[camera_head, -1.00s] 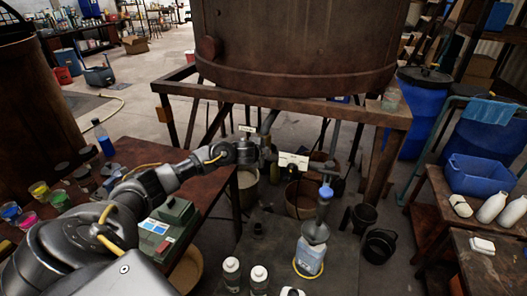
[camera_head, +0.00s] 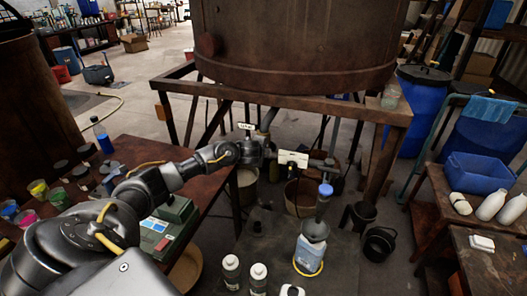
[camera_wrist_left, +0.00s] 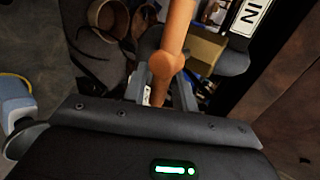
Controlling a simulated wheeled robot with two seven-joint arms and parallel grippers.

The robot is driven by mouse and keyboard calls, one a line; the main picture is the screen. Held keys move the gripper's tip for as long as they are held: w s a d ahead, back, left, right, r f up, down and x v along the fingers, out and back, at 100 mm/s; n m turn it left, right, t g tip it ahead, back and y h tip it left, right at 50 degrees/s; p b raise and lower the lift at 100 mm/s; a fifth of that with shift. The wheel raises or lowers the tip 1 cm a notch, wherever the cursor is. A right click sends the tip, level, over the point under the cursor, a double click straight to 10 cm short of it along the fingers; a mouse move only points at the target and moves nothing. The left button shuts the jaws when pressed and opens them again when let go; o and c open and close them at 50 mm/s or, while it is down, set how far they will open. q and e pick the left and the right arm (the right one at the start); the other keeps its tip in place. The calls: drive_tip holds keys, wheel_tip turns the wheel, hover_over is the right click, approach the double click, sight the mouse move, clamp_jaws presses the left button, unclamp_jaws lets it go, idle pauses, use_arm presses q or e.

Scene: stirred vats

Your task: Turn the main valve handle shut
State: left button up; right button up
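The valve handle (camera_wrist_left: 175,40) shows in the left wrist view as an orange-brown bar with a rounded knob, running from the top edge down towards my left gripper (camera_wrist_left: 163,92). The gripper's two dark fingers stand apart on either side of the bar, with some gap visible; firm contact cannot be made out. In the head view my left gripper (camera_head: 270,150) is below the big rusty vat (camera_head: 300,45), among the pipes, and the handle is hidden there by the arm. My right gripper is not in view.
A white label reading "IN" (camera_wrist_left: 250,17) is close to the gripper. Below the vat a funnel (camera_head: 315,230) sits in a jug (camera_head: 309,257) under a blue-topped fitting (camera_head: 325,190). The vat's wooden frame (camera_head: 285,103) is above; a cluttered table (camera_head: 150,160) is left.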

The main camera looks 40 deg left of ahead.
use_arm(q)
drive_tip(key=shift+o, duration=0.7)
drive_tip(key=p+v, duration=0.1)
drive_tip(key=v, duration=0.9)
drive_tip(key=shift+s+r+p, duration=0.25)
drive_tip(key=shift+s+p, duration=0.05)
drive_tip(key=shift+p, duration=0.1)
drive_tip(key=shift+d, duration=0.1)
